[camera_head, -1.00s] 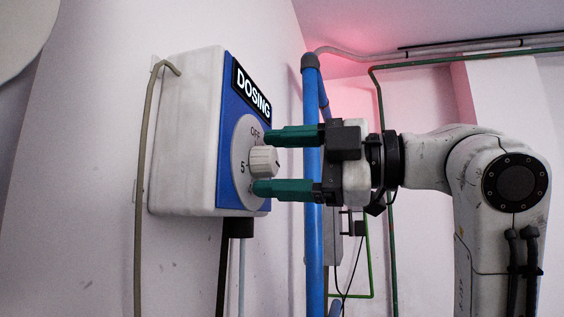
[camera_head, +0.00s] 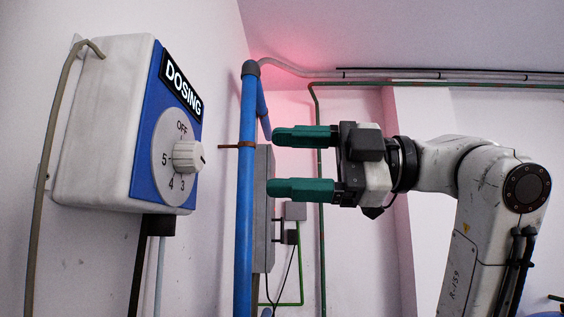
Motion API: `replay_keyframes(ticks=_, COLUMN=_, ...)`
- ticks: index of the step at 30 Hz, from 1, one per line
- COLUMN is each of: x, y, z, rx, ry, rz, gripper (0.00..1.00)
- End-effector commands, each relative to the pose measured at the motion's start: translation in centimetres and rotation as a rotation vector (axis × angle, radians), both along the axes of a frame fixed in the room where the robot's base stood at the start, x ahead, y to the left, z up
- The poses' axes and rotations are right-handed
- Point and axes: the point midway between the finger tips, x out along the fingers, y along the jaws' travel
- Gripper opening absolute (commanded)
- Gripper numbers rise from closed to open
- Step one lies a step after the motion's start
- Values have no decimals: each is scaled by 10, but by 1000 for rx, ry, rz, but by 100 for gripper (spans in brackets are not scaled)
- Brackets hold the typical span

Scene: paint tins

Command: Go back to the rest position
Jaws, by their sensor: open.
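My gripper (camera_head: 302,163) is open and empty, its two green fingers one above the other and pointing left. It stands clear of the dosing box (camera_head: 104,130), with a wide gap between the fingertips and the box. The box is white with a blue front and a black DOSING label (camera_head: 183,84). Its round dial (camera_head: 164,142) shows OFF, 5, 4 and 3, and a white knob (camera_head: 187,156) sits in the middle. Part of the dial scale is hidden behind the knob.
A blue vertical pipe (camera_head: 246,200) runs between the box and my gripper in the picture. A grey cabinet (camera_head: 264,235) and a small grey box (camera_head: 295,211) are on the wall behind. A green pipe (camera_head: 319,230) runs down the back wall.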

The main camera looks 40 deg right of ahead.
Motion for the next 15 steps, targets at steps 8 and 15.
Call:
replay_keyframes(ticks=8, x=0, y=0, z=0, rx=0, ry=0, rz=0, gripper=69)
replay_keyframes(ticks=15, x=5, y=-3, z=-5, rx=17, ry=14, rz=-5, gripper=69)
